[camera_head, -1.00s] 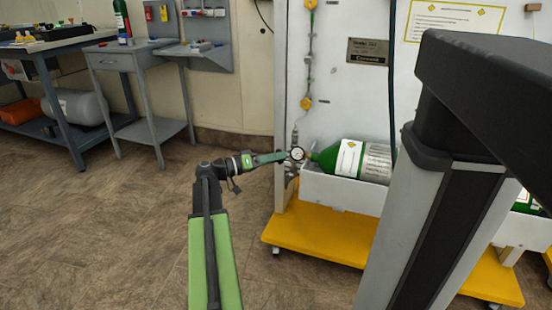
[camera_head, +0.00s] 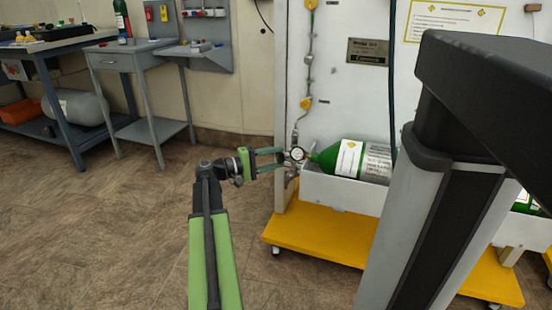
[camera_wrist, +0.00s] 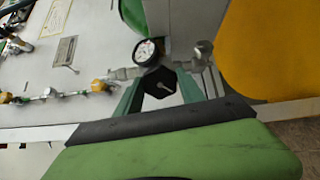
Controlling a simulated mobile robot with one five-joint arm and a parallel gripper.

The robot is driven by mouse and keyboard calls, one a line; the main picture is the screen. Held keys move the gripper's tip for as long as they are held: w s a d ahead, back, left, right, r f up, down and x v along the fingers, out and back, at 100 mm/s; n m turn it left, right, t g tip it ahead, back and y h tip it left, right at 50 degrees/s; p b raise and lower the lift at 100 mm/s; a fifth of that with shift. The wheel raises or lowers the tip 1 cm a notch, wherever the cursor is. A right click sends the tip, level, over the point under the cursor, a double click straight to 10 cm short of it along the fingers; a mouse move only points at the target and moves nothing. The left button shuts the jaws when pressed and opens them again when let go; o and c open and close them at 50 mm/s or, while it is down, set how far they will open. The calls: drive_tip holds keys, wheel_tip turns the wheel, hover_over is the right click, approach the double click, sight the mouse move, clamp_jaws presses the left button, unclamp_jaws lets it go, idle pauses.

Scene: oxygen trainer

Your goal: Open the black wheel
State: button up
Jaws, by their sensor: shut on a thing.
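The black wheel (camera_wrist: 159,82) is a dark knob seen close in the wrist view, just below a round white-faced gauge (camera_wrist: 147,51). My gripper (camera_wrist: 160,79) has one green finger on each side of the wheel and is shut on it. In the head view my gripper (camera_head: 284,159) reaches right to the valve fittings beside the gauge (camera_head: 297,153). The wheel is too small and covered to make out there. The green cylinder (camera_head: 349,158) with a white label lies on its side behind the gauge.
The white trainer panel (camera_head: 345,100) stands on a yellow wheeled base (camera_head: 320,236). A metal line with yellow valves (camera_head: 306,103) runs up the panel. A grey side table (camera_head: 130,58) and workbench stand at the left. The floor left of my arm is clear.

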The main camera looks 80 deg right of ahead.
drive_tip(key=n, duration=0.4)
drive_tip(key=shift+n, duration=1.9)
drive_tip(key=o, duration=1.4)
drive_tip(key=shift+c, duration=0.2)
drive_tip(key=shift+w, duration=0.1)
drive_tip(key=v, duration=1.7)
drive_tip(key=shift+w, duration=0.15)
drive_tip(key=shift+a, duration=0.1)
